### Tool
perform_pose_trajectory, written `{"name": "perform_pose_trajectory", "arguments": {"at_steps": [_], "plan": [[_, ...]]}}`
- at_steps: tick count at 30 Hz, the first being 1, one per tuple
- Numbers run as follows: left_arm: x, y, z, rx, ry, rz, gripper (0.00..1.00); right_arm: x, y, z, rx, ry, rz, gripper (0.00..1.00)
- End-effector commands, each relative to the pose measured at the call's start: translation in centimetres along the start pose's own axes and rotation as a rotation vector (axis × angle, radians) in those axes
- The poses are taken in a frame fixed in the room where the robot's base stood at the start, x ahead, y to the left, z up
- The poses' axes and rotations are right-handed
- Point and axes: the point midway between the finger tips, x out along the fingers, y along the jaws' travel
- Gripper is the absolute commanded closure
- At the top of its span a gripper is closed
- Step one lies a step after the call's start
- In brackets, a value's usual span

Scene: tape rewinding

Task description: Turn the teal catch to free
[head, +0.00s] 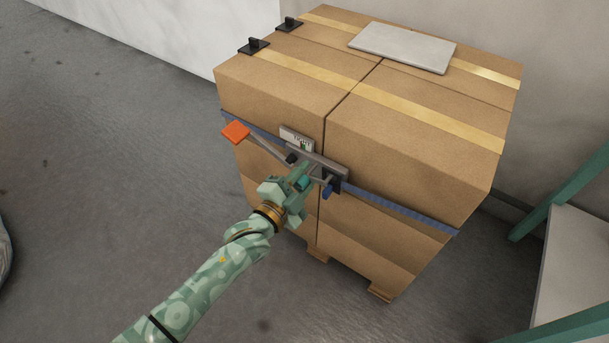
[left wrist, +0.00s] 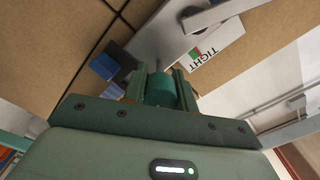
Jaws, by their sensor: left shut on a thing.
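The teal catch (left wrist: 160,90) sits between the two fingers of my left gripper in the left wrist view, and the gripper is shut on it. In the head view my left gripper (head: 303,181) is at the grey ratchet bracket (head: 318,160) on the front of the boxes, and hides most of the catch. A white label plate (head: 297,138) is just above the bracket. In the left wrist view the label (left wrist: 205,55) reads TIGHT, upside down, with a green and red mark. My right gripper is not in view.
An orange-ended lever (head: 236,132) sticks out left of the bracket. A blue strap (head: 400,211) runs around the stacked cardboard boxes (head: 410,165). A grey plate (head: 403,47) lies on top.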

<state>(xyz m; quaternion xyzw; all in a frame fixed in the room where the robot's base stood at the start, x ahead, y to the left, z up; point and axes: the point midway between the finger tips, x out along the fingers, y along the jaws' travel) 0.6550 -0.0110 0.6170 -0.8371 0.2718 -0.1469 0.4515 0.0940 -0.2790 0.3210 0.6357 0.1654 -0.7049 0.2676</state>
Motion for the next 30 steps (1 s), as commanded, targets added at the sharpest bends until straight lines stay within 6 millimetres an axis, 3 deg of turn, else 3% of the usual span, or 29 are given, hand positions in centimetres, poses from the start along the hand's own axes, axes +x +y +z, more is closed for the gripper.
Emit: {"name": "perform_pose_trajectory", "arguments": {"at_steps": [15,30], "plan": [[-0.1,0.0,0.0,-0.485,-0.002,0.003,0.95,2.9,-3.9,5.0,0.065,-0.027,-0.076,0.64],[-0.1,0.1,0.1,-0.954,-0.004,0.002,0.95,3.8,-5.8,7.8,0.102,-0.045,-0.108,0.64]]}}
